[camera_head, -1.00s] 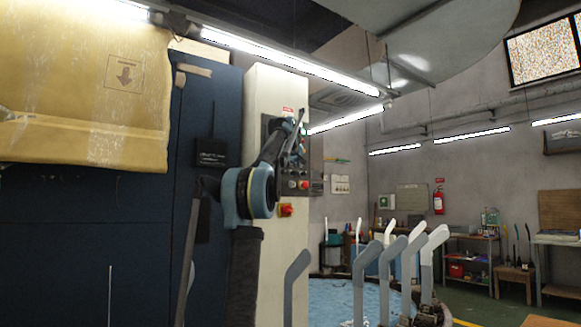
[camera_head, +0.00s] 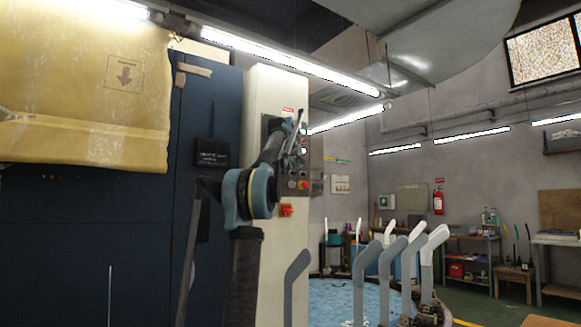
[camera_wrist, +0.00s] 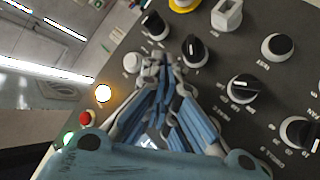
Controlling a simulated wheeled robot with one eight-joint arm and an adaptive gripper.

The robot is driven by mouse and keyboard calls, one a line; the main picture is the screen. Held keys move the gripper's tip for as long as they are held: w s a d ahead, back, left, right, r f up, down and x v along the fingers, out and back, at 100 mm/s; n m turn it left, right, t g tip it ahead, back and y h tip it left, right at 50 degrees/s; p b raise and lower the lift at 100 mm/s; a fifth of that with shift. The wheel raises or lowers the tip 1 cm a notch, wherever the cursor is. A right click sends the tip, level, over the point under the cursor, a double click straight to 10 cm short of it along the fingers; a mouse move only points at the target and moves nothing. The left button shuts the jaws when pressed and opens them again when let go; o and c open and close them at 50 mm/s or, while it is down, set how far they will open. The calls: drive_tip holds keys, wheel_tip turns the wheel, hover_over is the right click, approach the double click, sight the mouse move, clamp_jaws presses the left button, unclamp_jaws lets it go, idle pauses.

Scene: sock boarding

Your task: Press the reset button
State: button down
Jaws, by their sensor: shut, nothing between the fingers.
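The dark control panel (camera_wrist: 222,68) fills the right of the wrist view, tilted. My gripper (camera_wrist: 155,66) is shut and empty, its tips over the panel beside a pale round button (camera_wrist: 132,62). A lit amber button (camera_wrist: 103,93), a red button (camera_wrist: 85,118) and a green one (camera_wrist: 68,138) lie in a row to the lower left. No readable label shows which is the reset button. Whether the tips touch the panel cannot be told. In the head view my gripper (camera_head: 298,122) is in front of the panel (camera_head: 292,186), hiding much of its upper part.
Several black selector knobs (camera_wrist: 243,88) surround the tips on the right. A yellow-ringed control (camera_wrist: 183,4) sits at the top edge. In the head view a red button (camera_head: 286,210) sits below the panel on the white column (camera_head: 262,105). Grey sock forms (camera_head: 397,262) stand to the right.

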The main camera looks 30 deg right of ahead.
idle(0.5)
drive_tip(key=shift+s, duration=0.75)
drive_tip(key=shift+s+d, duration=0.1)
drive_tip(key=shift+s+d, duration=0.15)
drive_tip(key=shift+s, duration=2.2)
drive_tip(key=shift+s, duration=0.1)
